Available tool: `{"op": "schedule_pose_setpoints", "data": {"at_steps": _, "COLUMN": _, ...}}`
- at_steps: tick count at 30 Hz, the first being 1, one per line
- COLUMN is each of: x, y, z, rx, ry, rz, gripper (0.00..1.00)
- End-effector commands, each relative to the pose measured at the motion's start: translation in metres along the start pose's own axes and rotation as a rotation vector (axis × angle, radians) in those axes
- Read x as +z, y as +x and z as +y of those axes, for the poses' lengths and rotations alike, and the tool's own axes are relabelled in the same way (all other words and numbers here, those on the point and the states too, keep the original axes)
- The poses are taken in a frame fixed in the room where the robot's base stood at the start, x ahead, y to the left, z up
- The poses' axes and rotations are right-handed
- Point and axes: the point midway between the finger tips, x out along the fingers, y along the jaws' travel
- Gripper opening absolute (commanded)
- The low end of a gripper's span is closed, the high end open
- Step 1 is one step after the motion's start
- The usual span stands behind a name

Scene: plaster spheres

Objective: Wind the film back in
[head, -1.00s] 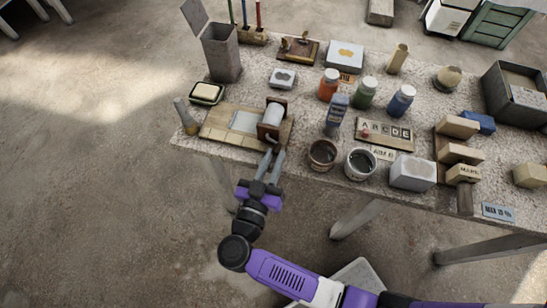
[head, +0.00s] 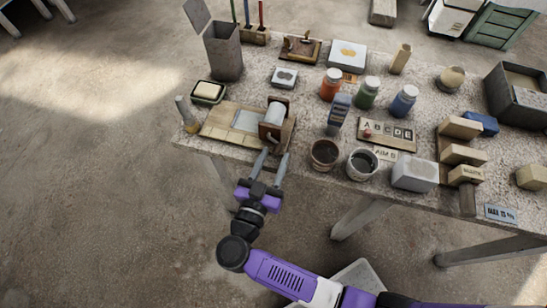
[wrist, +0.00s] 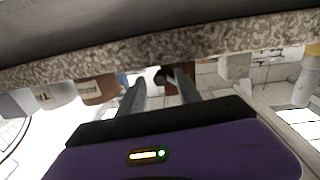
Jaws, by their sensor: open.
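A white roll (head: 275,115) of film sits in a brown wooden holder (head: 268,131) near the front left of the table. A pale strip (head: 246,121) lies to its left on a wooden board (head: 222,133); I cannot tell whether it is the film. My gripper (head: 275,153) is open and empty just in front of the holder, at the table's front edge, fingers toward it. In the wrist view, the fingers (wrist: 160,77) flank a small dark part (wrist: 163,76) in front of the brown holder (wrist: 185,83); whether they touch it is unclear.
Two dark-filled cups (head: 324,155) (head: 361,165) and a blue-grey tube (head: 338,109) stand right of the holder. A grey peg-like piece (head: 187,111) stands at the board's left end. The speckled table edge (wrist: 240,38) is close to the fingers.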

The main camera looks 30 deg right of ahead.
Motion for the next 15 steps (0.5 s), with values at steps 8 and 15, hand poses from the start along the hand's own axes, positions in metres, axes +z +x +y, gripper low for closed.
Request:
{"op": "schedule_pose_setpoints", "data": {"at_steps": 8, "x": 0.002, "y": -0.039, "z": -0.001, "rx": -0.005, "ry": 0.000, "rz": 0.000, "gripper": 0.41}}
{"op": "schedule_pose_setpoints", "data": {"at_steps": 15, "x": 0.001, "y": -0.070, "z": -0.001, "rx": -0.003, "ry": 0.001, "rz": 0.000, "gripper": 0.41}}
